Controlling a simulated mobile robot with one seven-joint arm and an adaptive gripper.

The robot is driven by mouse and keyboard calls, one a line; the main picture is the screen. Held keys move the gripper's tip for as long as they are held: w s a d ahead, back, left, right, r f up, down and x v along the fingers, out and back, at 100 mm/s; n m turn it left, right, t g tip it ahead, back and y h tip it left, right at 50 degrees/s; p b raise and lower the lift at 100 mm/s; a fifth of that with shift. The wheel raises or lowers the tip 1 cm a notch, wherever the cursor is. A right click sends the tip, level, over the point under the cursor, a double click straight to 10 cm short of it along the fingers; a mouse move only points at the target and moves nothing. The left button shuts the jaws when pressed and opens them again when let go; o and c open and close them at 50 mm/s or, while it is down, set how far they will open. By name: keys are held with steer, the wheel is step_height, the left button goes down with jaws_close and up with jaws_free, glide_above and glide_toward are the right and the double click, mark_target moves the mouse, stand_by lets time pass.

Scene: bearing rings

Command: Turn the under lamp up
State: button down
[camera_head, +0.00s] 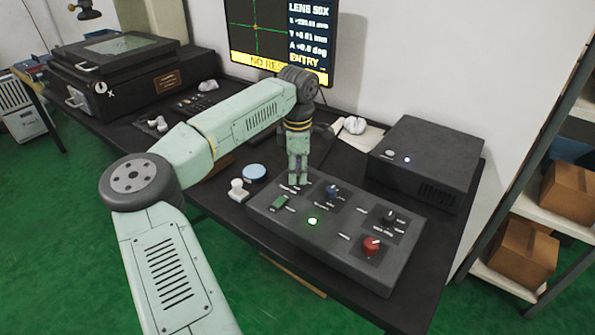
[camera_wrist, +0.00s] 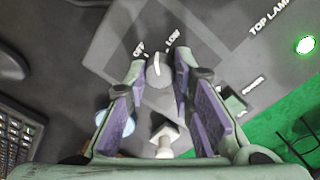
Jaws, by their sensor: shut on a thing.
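The control panel (camera_head: 340,245) is a dark grey box on the black desk. My gripper (camera_head: 298,180) points down at its back left corner. In the wrist view its fingertips (camera_wrist: 160,70) stand on either side of a grey knob (camera_wrist: 159,76), shut on it. The knob has a white pointer line and the words OFF and LOW beside it. The pointer lies roughly between those two words. The knob's own name label cannot be read. In the head view the fingers hide this knob.
A black box (camera_head: 425,160) is behind.

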steer(key=m, duration=0.6)
steer(key=m+p, duration=0.1)
steer(key=m, duration=0.5)
steer(key=shift+m, duration=0.4)
stand_by(0.3)
steer(key=c, duration=1.4)
jaws_free()
steer(key=shift+o, duration=0.2)
step_height(320, 180, up, 12)
steer(key=shift+a, duration=0.2)
